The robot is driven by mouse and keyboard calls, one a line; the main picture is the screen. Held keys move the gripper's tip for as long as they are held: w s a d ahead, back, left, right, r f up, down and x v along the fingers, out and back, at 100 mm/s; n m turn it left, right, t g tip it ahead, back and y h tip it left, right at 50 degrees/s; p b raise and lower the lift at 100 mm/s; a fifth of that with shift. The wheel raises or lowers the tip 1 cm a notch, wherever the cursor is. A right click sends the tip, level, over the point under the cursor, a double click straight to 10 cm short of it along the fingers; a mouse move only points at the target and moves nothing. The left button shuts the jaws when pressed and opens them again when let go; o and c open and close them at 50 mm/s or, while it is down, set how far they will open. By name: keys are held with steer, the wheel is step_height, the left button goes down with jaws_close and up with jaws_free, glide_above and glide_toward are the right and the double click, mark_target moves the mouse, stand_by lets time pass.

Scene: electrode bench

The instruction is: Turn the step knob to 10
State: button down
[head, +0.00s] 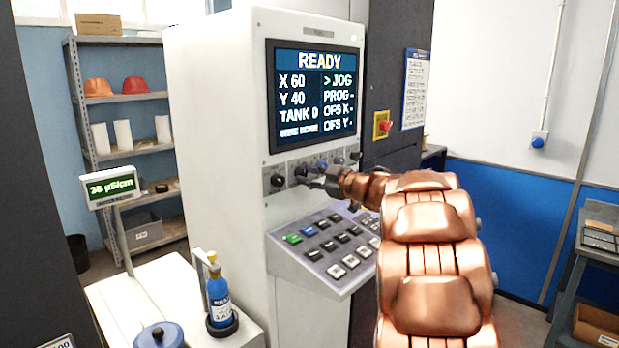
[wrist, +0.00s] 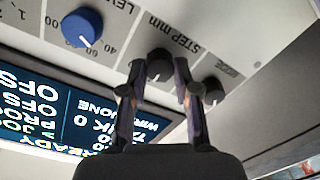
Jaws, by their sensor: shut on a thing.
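The step knob (wrist: 159,62) is a dark round knob beside the printed label "STEP mm" in the wrist view. My gripper (wrist: 159,75) has one finger on each side of it and is shut on it. In the head view my gripper (head: 311,180) is at the knob row below the screen, with the step knob (head: 301,171) at its tips. The fingers partly cover the knob and its scale, and I cannot read its setting. The screen (head: 314,95) shows READY, X 60, Y 40, TANK 0 and a marker at JOG.
A dark knob (wrist: 213,90) and a blue knob (wrist: 82,27) flank the step knob closely. A sloped keypad (head: 330,245) juts out below my gripper. A red emergency button (head: 385,125) is to the right. A blue bottle (head: 219,295) stands on the white cart at lower left.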

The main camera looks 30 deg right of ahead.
steer(key=c, duration=0.8)
jaws_free()
steer(key=shift+c, duration=0.2)
steer(key=shift+s, duration=0.15)
steer(key=v, duration=1.1)
steer(key=shift+s, duration=0.4)
steer(key=shift+d, duration=0.1)
